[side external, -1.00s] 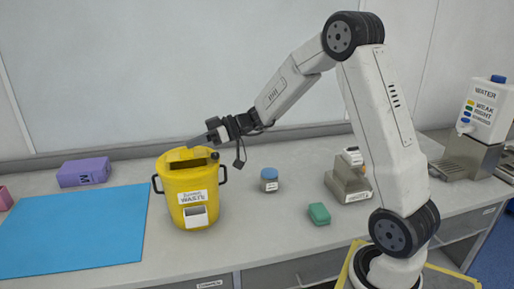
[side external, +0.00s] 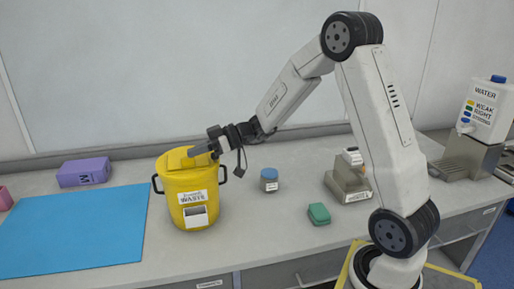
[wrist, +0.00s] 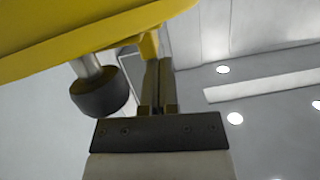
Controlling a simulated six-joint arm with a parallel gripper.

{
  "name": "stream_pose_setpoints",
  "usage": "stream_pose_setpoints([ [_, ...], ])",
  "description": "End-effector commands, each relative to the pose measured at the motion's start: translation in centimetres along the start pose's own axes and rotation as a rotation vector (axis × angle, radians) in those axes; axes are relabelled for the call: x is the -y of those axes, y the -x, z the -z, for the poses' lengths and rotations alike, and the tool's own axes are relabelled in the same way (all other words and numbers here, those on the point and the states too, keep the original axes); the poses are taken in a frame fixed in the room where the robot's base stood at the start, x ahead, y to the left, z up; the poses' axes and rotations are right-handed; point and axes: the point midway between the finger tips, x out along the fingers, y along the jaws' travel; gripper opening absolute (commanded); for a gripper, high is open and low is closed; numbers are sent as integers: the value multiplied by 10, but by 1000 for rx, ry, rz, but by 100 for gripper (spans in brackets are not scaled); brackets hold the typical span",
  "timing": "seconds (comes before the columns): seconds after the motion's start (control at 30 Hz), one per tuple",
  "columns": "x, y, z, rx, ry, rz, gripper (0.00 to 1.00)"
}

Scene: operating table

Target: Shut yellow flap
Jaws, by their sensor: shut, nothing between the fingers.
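The yellow waste bin (side external: 184,208) stands upright on the counter, with dark handles at its sides. Its yellow flap (side external: 177,161) lies about level with the rim in the side view, and no dark opening shows there. My gripper (side external: 192,152) is shut and empty, its fingertips at the top of the flap. I cannot tell whether they touch it. In the wrist view the shut fingers (wrist: 158,68) point up beneath a yellow surface (wrist: 85,32). A dark knob (wrist: 99,93) on a pale stem is left of them.
A blue mat (side external: 75,232) and a purple box (side external: 84,172) lie left of the bin. To the right are a blue-lidded jar (side external: 269,181), a green block (side external: 319,214) and a metal holder (side external: 348,184). Bare counter surrounds the bin's front.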

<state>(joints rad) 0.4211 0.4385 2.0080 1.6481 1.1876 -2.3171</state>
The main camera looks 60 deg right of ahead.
Motion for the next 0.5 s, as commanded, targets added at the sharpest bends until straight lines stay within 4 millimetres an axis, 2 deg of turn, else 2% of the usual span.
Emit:
stream_pose_setpoints([
  [0.27,1,2,7,0,3,0,0],
  [0.5,3,8,31,-2,5,-1,0],
])
